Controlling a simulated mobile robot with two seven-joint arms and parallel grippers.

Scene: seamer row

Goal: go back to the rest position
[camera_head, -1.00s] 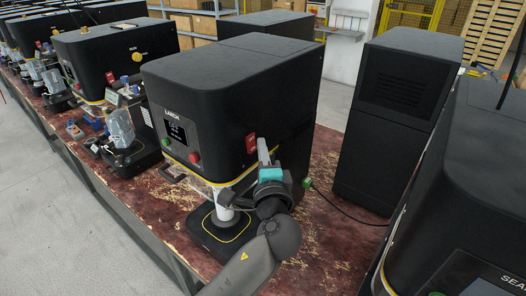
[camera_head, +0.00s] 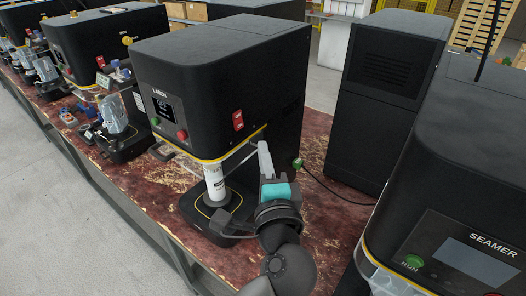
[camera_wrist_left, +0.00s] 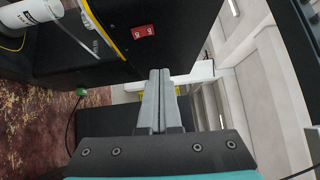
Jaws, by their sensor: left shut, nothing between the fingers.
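My left gripper (camera_head: 263,156) is shut and empty. Its grey fingers point up beside the right side of the black LARCH machine (camera_head: 215,75); whether they touch it I cannot tell. In the left wrist view the two fingers (camera_wrist_left: 160,75) lie together with nothing between them. A white can with a dark label (camera_head: 214,183) stands upright on that machine's black base plate (camera_head: 190,206), left of my gripper. The can also shows at the upper left of the left wrist view (camera_wrist_left: 36,14). My right gripper is not in view.
A black SEAMER machine (camera_head: 455,180) stands close on the right, and a tall black cabinet (camera_head: 382,100) behind. More machines (camera_head: 112,40) line the worn red bench (camera_head: 318,225) to the left. A dark cable (camera_head: 335,193) crosses the bench. Grey floor lies at the front left.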

